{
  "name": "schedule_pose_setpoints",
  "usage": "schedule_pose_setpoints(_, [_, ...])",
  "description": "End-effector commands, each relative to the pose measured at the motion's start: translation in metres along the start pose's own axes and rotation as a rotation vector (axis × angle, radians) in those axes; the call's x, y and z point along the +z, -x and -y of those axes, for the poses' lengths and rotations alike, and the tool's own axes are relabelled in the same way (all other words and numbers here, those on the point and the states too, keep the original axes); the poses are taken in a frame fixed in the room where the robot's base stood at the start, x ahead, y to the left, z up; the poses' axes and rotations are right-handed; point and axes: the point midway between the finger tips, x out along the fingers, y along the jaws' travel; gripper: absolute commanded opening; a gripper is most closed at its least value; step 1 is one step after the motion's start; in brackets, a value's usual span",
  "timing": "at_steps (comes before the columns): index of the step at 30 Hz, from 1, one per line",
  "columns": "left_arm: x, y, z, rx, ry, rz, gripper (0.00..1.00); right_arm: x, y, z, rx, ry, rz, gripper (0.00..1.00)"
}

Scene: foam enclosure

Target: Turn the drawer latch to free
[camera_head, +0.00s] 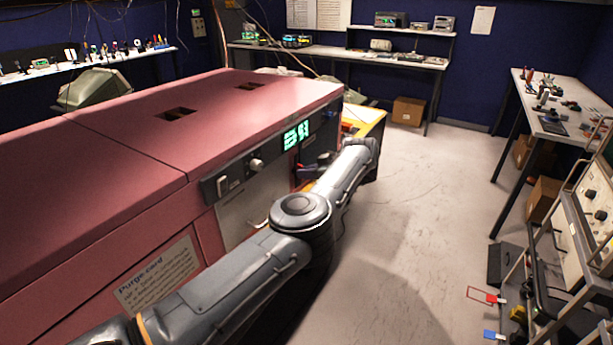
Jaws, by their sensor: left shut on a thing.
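My left arm reaches in from the lower left and bends up along the front of the pink cabinet (190,120). My left gripper (318,164) is small and partly hidden behind my own forearm, close to the cabinet front below the green display (296,135). It is shut on what seems to be the drawer latch, which the fingers and arm mostly hide; its angle cannot be told. A pale metal front panel (240,208) with a small curved handle sits left of the gripper. My right gripper is not in view.
A dark control strip with a switch (222,186) and a knob (256,164) runs above the panel. A yellow-edged surface (369,122) stands behind my forearm. Open floor (420,210) lies to the right, with a cart (575,240) and a bench (560,115) beyond.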

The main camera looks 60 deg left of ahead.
Motion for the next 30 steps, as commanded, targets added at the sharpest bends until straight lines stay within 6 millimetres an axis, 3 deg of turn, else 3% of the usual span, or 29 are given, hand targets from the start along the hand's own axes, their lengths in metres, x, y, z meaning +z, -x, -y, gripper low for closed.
schedule_pose_setpoints(13, [-0.0005, 0.0000, 0.0001, -0.005, -0.014, -0.002, 0.00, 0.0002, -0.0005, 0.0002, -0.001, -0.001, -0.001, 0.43])
schedule_pose_setpoints(14, [-0.0005, -0.0001, 0.0001, -0.005, -0.014, -0.002, 0.14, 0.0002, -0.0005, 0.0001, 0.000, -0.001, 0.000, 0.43])
schedule_pose_setpoints(19, [-0.0002, -0.0001, 0.0001, -0.005, -0.013, -0.001, 0.38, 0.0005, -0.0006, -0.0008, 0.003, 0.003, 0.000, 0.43])
schedule_pose_setpoints(30, [-0.0003, 0.0046, -0.0003, -0.003, -0.011, -0.001, 0.38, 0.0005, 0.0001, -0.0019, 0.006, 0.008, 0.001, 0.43])
